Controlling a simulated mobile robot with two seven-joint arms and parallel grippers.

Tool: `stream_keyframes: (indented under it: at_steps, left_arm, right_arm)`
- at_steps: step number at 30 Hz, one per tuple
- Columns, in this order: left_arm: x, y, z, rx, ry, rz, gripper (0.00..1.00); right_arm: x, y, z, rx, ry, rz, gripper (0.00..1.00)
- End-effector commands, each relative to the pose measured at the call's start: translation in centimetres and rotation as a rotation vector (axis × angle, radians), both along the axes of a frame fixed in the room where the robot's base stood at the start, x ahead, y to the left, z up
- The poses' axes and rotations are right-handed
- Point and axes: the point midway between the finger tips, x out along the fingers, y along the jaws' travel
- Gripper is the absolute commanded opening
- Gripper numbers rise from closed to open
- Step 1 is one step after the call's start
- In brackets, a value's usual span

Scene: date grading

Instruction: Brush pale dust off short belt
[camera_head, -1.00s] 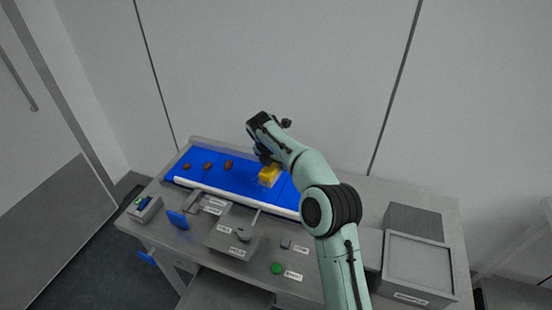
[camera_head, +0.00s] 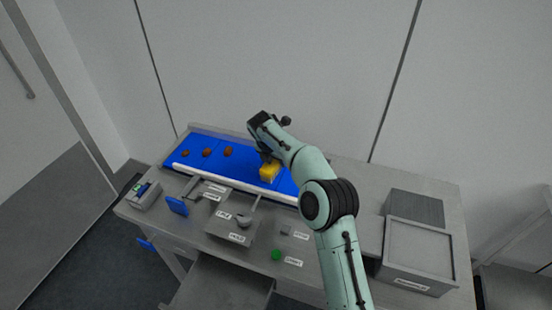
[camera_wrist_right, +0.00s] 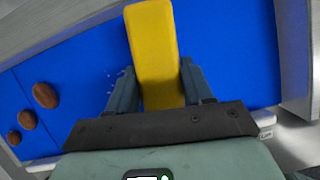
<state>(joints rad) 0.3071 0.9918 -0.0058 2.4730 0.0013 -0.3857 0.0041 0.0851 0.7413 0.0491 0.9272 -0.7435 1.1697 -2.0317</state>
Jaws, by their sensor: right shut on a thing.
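The short blue belt (camera_head: 241,170) lies along the back of the bench. My right gripper (camera_head: 267,161) is over it, shut on a yellow block-shaped brush (camera_head: 270,172) whose bottom is at or just above the belt. In the right wrist view the yellow brush (camera_wrist_right: 153,45) sits between the two fingers of my right gripper (camera_wrist_right: 160,84). A few faint pale specks of dust (camera_wrist_right: 122,74) show on the belt left of the brush. The belt under the brush is hidden. My left gripper is not in view.
Three brown dates (camera_head: 207,152) lie on the left part of the belt. In front stand a grey box with a knob (camera_head: 234,228), a green button (camera_head: 277,255) and a blue paddle (camera_head: 177,206). A grey bin (camera_head: 417,255) stands at right. A wall is behind.

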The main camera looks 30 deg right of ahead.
Motion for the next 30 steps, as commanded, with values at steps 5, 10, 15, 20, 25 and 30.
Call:
stream_keyframes:
  at_steps: [5, 10, 15, 20, 25, 30]
  left_arm:
    - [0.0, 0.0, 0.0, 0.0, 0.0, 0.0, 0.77]
    - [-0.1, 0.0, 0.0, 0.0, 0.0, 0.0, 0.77]
    - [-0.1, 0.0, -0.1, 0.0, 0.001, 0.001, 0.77]
    - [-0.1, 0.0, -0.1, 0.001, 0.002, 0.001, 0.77]
    - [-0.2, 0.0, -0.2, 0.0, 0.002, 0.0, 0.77]
    - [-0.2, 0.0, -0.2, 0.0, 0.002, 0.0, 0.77]
  right_arm:
    - [0.0, 0.0, 0.0, 0.0, 0.0, 0.0, 0.12]
    - [0.0, 0.0, -0.3, 0.0, 0.0, 0.0, 0.12]
    - [0.0, 0.0, -0.7, -0.001, -0.001, 0.0, 0.12]
    - [0.0, 0.0, -1.0, 0.0, 0.001, 0.0, 0.12]
    - [0.0, 0.0, -1.3, 0.0, 0.001, 0.0, 0.12]
    - [0.0, 0.0, -1.7, 0.0, 0.001, 0.0, 0.12]
